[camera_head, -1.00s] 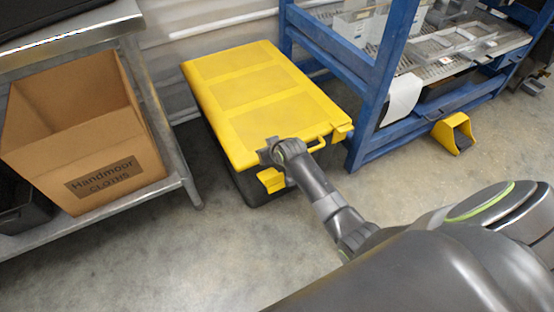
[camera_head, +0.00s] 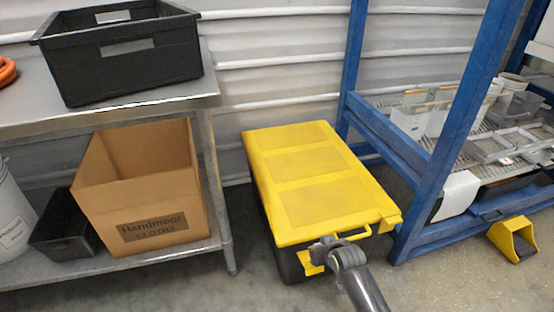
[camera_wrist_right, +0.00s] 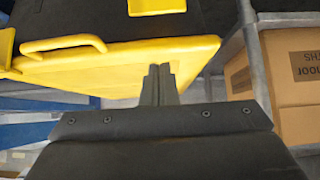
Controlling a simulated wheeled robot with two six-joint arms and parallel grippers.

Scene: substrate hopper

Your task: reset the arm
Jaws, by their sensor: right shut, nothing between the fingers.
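My right gripper (camera_head: 322,247) is at the near front edge of the yellow lid of a black hopper (camera_head: 322,185), just left of its yellow handle. It also shows in the right wrist view (camera_wrist_right: 160,72), where its fingers are together and empty, in front of the yellow lid edge (camera_wrist_right: 125,62). I cannot tell whether the fingers touch the lid. The lid lies closed on the black bin body. A yellow latch (camera_head: 309,263) is on the bin's front, partly beside the gripper. My left gripper is not in view.
A steel shelf (camera_head: 228,240) on the left holds a cardboard box (camera_head: 140,215) below and a black crate (camera_head: 130,65) on top. A blue frame rack (camera_head: 435,185) stands close on the right. A yellow pedal (camera_head: 513,238) is on the floor. Bare floor lies between shelf and hopper.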

